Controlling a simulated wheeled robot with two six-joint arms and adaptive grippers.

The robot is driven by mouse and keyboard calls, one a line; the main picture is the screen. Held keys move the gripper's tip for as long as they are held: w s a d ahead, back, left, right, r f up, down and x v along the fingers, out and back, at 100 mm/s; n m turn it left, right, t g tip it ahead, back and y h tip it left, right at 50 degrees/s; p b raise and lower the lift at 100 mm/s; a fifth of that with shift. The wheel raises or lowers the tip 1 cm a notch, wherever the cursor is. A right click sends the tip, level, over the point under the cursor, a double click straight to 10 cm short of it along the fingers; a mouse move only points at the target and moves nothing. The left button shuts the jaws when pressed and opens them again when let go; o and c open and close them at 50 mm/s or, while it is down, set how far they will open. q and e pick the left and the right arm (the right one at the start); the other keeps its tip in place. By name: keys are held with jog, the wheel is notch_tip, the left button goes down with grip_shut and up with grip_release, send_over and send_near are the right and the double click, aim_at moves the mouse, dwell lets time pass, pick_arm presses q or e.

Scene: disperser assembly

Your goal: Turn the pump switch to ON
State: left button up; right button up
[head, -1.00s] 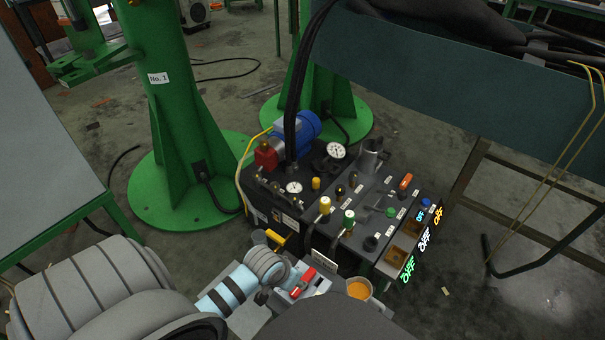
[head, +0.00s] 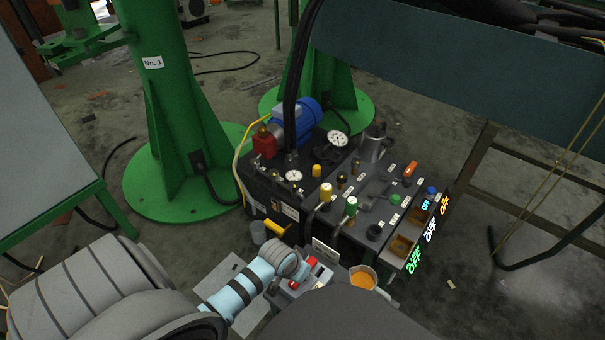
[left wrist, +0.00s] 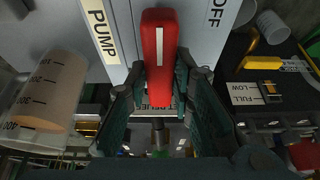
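The pump switch (left wrist: 159,45) is a red handle with a white line, on a grey box with a PUMP label (left wrist: 99,32) to its left and an OFF label (left wrist: 215,12) to its right. In the left wrist view my left gripper (left wrist: 162,80) has one finger on each side of the handle's near end. The fingers look open around it; whether they touch it is unclear. In the head view the left gripper (head: 296,270) is over the switch and hides part of its red handle (head: 313,262). My right gripper is not in view.
A beaker of orange liquid (head: 362,277) stands beside the switch box. Behind it is a black panel unit with gauges (head: 337,139), valves and lit OFF signs (head: 430,231). A blue motor (head: 299,121) and green columns (head: 165,100) stand farther back.

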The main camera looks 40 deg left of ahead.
pick_arm(q)
jog(key=shift+d, duration=0.1)
grip_shut()
